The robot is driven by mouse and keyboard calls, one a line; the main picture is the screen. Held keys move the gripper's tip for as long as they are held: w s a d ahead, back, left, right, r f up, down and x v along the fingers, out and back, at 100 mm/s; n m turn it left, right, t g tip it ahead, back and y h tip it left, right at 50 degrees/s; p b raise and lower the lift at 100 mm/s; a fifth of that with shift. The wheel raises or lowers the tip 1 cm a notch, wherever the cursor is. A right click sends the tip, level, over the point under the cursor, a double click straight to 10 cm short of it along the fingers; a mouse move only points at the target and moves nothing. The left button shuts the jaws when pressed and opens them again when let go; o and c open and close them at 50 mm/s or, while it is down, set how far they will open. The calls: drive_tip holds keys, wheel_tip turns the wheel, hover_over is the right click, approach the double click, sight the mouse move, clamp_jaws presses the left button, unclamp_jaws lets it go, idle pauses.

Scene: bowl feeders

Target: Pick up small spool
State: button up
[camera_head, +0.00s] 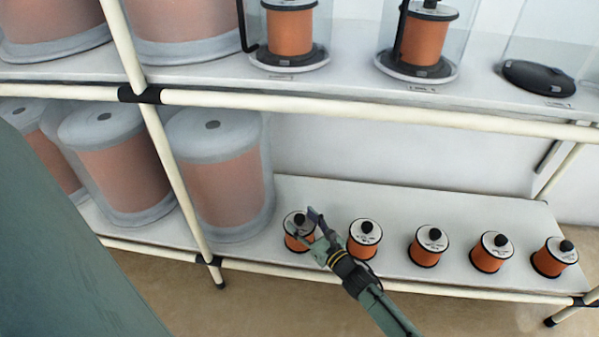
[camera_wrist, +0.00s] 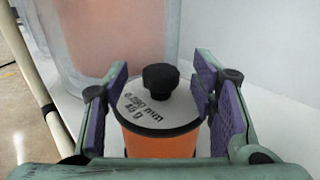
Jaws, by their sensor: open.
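Several small orange spools with white tops and black knobs stand in a row on the lower shelf (camera_head: 400,195). My gripper (camera_head: 303,222) is at the leftmost small spool (camera_head: 296,243), its fingers in front of part of it in the head view. In the wrist view the same spool (camera_wrist: 160,143) stands upright between the two purple-padded fingers of my gripper (camera_wrist: 162,105). Its white top carries printed text and a black knob (camera_wrist: 160,78). The fingers are open on either side of it. The spool's lower part is hidden by the gripper body.
Large wrapped spools (camera_head: 218,170) stand just left of the leftmost small spool. The other small spools, such as the second one (camera_head: 364,240), stand to the right. A cream rail (camera_head: 400,285) runs along the shelf's front. The upper shelf (camera_head: 340,75) holds spools in clear containers.

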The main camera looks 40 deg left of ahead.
drive_tip(key=shift+x, duration=1)
drive_tip(key=shift+w, duration=0.1)
drive_tip(key=shift+c, duration=0.4)
clamp_jaws()
drive_tip(key=shift+r, duration=0.15)
